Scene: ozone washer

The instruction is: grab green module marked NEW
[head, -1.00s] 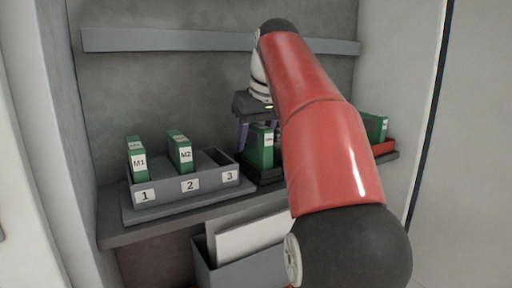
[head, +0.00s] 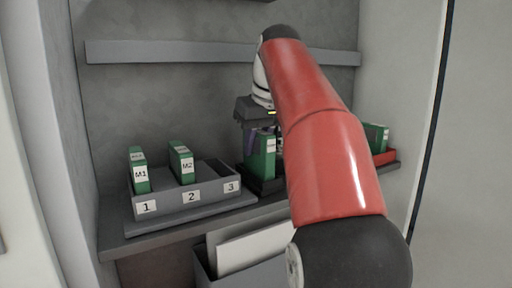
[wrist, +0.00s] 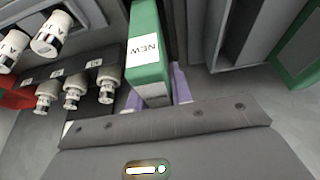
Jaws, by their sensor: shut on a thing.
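The green module marked NEW (wrist: 148,48) stands upright between my purple fingers in the wrist view, its white label facing the camera. In the head view the same module (head: 262,158) stands in a dark tray (head: 262,187) on the shelf, partly hidden by my red arm. My gripper (head: 261,140) is above it, shut on its upper part; the fingers also show in the wrist view (wrist: 156,92). I cannot tell whether the module's bottom is off the tray.
Left is a grey rack (head: 213,196) with slots 1 to 3. Module M1 (head: 141,175) is in slot 1, M2 (head: 184,165) in slot 2; slot 3 is empty. Right is a red tray (head: 384,157) with a green module (head: 376,136).

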